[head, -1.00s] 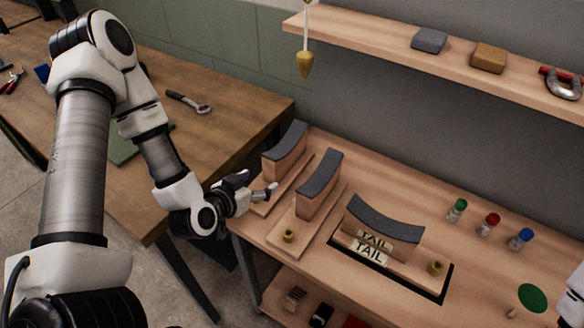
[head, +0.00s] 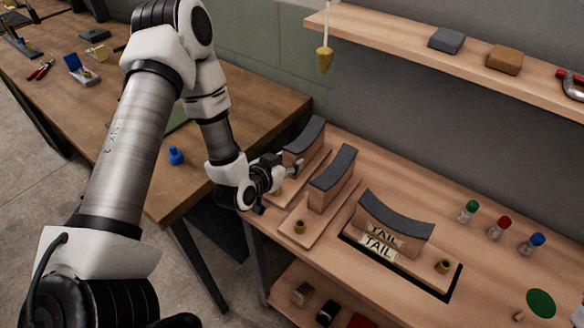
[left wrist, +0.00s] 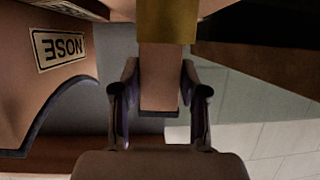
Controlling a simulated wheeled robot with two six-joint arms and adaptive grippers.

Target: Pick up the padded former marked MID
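Three padded formers with dark curved tops stand on the light bench. The far-left former (head: 300,146) shows no readable mark. The middle former (head: 331,182) is beside it, and the front former marked TAIL (head: 397,229) is to the right. My left gripper (head: 292,171) is at the near end of the far-left former. In the left wrist view, its two fingers (left wrist: 160,105) are apart on either side of a narrow wooden end (left wrist: 159,80) with a dark edge. A former marked NOSE (left wrist: 40,85) appears upside down at the left. No MID mark is visible. My right gripper is out of view.
A brass knob (head: 299,227) stands in front of the middle former, close to my left gripper. Small capped bottles (head: 500,228) stand at the right. A shelf (head: 400,41) runs above the bench. A darker table (head: 262,105) lies behind my left arm.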

